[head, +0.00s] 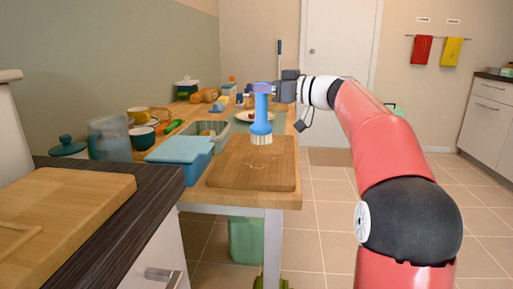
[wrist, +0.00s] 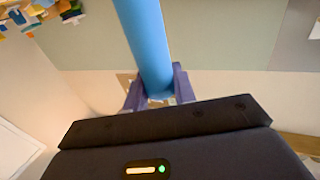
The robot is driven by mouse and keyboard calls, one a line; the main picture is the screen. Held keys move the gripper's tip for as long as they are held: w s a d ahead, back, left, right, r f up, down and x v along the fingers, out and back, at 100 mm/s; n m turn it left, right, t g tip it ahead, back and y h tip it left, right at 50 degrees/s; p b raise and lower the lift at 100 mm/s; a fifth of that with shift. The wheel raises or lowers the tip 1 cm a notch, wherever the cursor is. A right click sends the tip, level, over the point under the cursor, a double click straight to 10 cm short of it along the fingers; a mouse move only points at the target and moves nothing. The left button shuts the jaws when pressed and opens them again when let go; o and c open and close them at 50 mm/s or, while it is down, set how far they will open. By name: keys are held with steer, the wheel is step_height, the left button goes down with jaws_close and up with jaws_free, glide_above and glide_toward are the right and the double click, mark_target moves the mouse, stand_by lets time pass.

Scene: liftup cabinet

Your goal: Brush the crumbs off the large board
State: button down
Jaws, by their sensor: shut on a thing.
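My gripper (head: 266,90) is shut on the handle of a blue brush (head: 262,112). The brush hangs upright with its pale bristles down over the far part of a wooden board (head: 225,174). I cannot tell whether the bristles touch the board. Faint pale crumbs (head: 256,164) lie on the board's middle, nearer than the brush. In the wrist view the blue handle (wrist: 147,40) stands between the purple fingers (wrist: 158,94); the bristles are hidden there. A second wooden board (head: 85,195) lies on the dark counter at the left.
A blue lidded box (head: 180,155) stands left of the board, with a greenish tray (head: 207,135) behind it. A plate with food (head: 246,115) lies behind the brush. A clear pitcher (head: 110,140), cups and pots crowd the table's left. The floor on the right is open.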

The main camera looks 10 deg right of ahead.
mark_target(262, 106)
steer(key=shift+r+p, duration=0.6)
steer(key=shift+p, duration=0.15)
steer(key=shift+f, duration=0.2)
steer(key=shift+f+b, duration=0.1)
steer(key=shift+b, duration=0.55)
step_height(262, 106, down, 6)
steer(key=b, duration=0.7)
steer(key=shift+r, duration=0.25)
steer(key=c, duration=1.8)
jaws_free()
jaws_close()
